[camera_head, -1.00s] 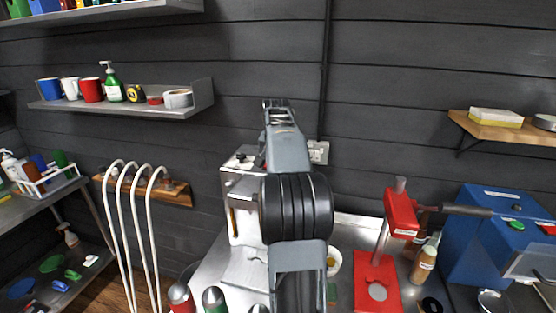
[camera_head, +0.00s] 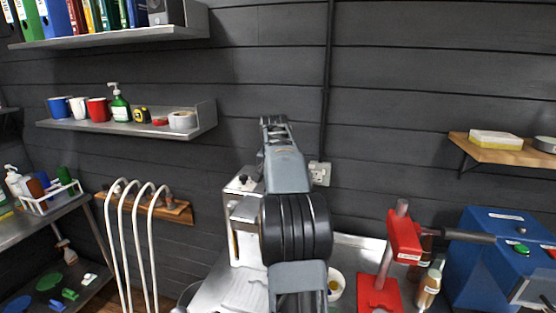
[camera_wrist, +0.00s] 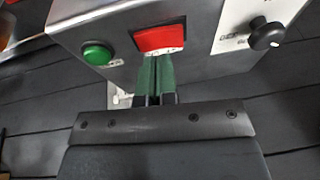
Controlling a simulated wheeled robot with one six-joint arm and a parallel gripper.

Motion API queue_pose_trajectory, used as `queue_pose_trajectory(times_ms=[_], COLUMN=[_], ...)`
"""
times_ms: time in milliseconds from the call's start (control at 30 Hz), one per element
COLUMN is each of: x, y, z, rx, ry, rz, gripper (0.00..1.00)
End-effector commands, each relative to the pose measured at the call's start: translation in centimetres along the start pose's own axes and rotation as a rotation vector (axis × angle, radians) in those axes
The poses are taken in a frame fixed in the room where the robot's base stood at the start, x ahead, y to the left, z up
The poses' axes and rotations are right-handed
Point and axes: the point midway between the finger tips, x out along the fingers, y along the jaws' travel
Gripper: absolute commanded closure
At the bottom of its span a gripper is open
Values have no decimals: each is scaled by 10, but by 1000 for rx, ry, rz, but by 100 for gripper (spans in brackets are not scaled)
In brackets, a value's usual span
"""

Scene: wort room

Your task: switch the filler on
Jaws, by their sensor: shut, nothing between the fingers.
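The filler (camera_head: 240,215) is a pale steel machine on the bench, partly hidden behind my arm in the head view. In the wrist view its steel housing (camera_wrist: 190,15) carries a green round button (camera_wrist: 97,53), a red switch (camera_wrist: 160,38) and a black knob (camera_wrist: 266,35) on a marked plate. The knob also shows on top of the filler in the head view. My gripper (camera_wrist: 155,85) is shut and empty, its green fingertips close below the red switch in the picture. I cannot tell whether they touch it. The green button lies to their left.
A red press (camera_head: 405,237) and a blue machine (camera_head: 490,262) stand to the right on the bench. White hoops (camera_head: 132,235) rise to the left. A wall shelf (camera_head: 130,127) holds mugs and a green bottle. A wall socket (camera_head: 319,173) is behind my arm.

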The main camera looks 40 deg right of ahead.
Motion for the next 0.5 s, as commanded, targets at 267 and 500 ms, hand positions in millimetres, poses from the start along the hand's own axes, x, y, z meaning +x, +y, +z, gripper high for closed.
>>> queue_pose_trajectory(times_ms=[267, 500], x=[-54, -96], y=[0, 5], z=[-6, -6], rx=[-7, -6], ry=[4, 2], rz=[-4, -3], gripper=[100, 100])
